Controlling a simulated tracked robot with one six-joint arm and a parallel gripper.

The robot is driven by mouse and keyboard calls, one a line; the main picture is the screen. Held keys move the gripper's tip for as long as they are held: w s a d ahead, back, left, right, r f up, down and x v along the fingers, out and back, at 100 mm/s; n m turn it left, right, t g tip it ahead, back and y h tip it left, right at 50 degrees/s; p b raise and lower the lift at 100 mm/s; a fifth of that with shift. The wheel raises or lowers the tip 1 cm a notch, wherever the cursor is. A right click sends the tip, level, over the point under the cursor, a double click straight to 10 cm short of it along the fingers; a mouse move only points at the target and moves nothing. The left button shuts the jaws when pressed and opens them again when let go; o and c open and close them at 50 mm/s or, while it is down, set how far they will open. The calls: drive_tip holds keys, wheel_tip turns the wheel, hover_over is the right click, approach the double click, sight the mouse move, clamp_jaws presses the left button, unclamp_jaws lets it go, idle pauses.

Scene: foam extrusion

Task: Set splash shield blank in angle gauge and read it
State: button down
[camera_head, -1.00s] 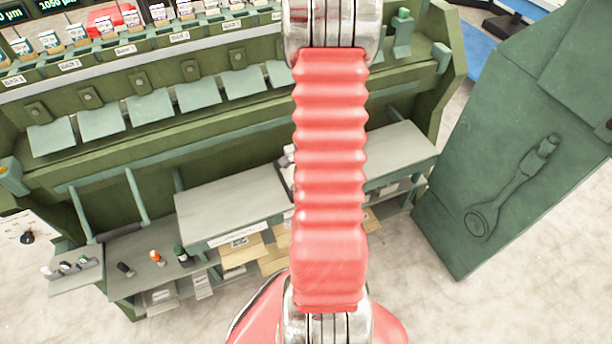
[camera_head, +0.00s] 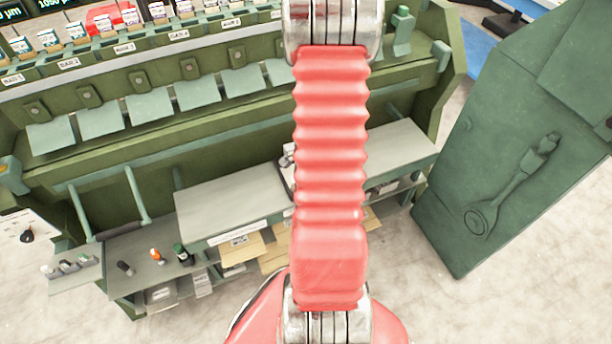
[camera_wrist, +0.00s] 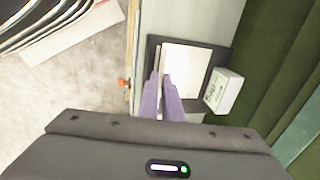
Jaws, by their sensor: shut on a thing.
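In the wrist view, my gripper (camera_wrist: 160,80) has two purple fingers, closed close together on a pale flat piece, which looks like the splash shield blank (camera_wrist: 188,72). The pale piece lies over, or just above, a dark rectangular frame (camera_wrist: 208,118), which may be the angle gauge. I cannot tell whether they touch. A white box with dark lettering (camera_wrist: 223,91) is right of the frame. In the head view my red arm hides the gripper and most of this spot on the grey bench shelf (camera_head: 235,205).
A green machine (camera_head: 150,145) with a row of grey flaps stands behind the shelf. Pale floor is open in front.

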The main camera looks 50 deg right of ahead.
drive_tip(key=shift+s+a, duration=0.1)
drive_tip(key=shift+s, duration=0.15)
drive_tip(key=c, duration=1.9)
unclamp_jaws()
drive_tip(key=shift+o, duration=0.2)
drive_tip(key=shift+r, duration=0.1)
drive_tip(key=shift+v, duration=2.95)
